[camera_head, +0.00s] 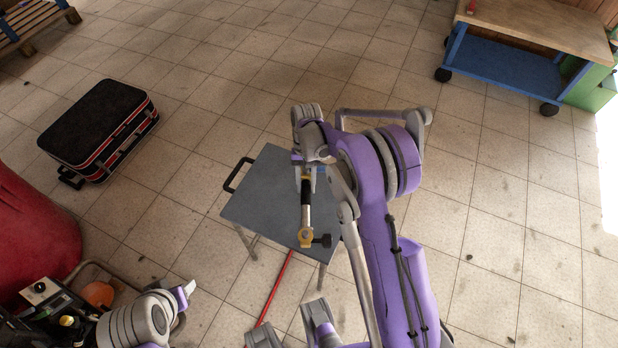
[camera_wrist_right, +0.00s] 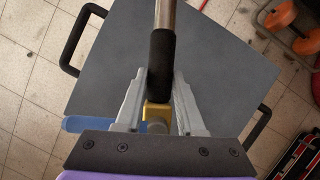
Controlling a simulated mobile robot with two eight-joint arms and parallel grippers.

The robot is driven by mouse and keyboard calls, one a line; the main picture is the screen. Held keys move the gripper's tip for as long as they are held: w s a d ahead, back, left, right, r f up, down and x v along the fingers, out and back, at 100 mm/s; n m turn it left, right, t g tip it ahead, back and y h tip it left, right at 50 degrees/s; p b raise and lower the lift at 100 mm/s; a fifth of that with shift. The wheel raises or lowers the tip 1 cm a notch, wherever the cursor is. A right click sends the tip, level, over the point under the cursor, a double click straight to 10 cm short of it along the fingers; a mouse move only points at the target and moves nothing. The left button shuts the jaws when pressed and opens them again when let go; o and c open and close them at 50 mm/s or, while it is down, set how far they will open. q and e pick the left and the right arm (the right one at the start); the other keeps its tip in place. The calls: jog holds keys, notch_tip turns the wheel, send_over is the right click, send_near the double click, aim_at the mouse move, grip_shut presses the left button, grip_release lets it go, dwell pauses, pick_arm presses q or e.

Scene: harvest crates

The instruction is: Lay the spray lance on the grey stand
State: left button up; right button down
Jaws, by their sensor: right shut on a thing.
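The grey stand (camera_head: 262,195) is a flat square-topped table with black side handles and thin legs. In the right wrist view its top (camera_wrist_right: 220,65) fills most of the background. My right gripper (camera_head: 307,172) is over the stand's right part, pointing down. It is shut on the spray lance (camera_head: 305,216), which has a metal tube, a black grip and a yellow fitting. In the right wrist view, the lance's black grip (camera_wrist_right: 161,62) lies between the fingers. I cannot tell whether the lance touches the top. My left gripper (camera_head: 184,292) is at lower left, its jaws unclear.
A black suitcase with red trim (camera_head: 98,125) lies on the tiled floor at left. A red container (camera_head: 32,235) stands at the left edge. A red rod or hose (camera_head: 274,290) shows below the stand. A blue wood-topped cart (camera_head: 510,65) is at upper right. Floor right of my arm is clear.

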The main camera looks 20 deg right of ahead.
jog(key=m+b, duration=0.1)
jog(key=w+d+r+m+b, duration=0.1)
jog(key=b, duration=0.1)
jog(key=m+y+b, duration=0.1)
jog(key=shift+w+d+r+m+t+b, duration=0.2)
jog(key=shift+w+d+m+t+b, duration=0.1)
jog(key=shift+d+m+b, duration=0.1)
jog(key=shift+w+d+r+m+y+b, duration=0.1)
jog(key=shift+r+m+y+b, duration=0.2)
jog(key=shift+r+m+b, duration=0.2)
pick_arm(q)
notch_tip(320, 180, down, 15)
jog(key=b, duration=0.5)
jog(key=shift+w+g+b, duration=0.3)
pick_arm(e)
jog(key=shift+f, duration=5)
jog(key=shift+c, duration=2.2)
grip_release()
pick_arm(q)
notch_tip(320, 180, up, 3)
jog(key=shift+s+f+p, duration=0.1)
jog(key=shift+s+p, duration=0.05)
jog(key=shift+p, duration=1)
pick_arm(e)
jog(key=v, duration=1.1)
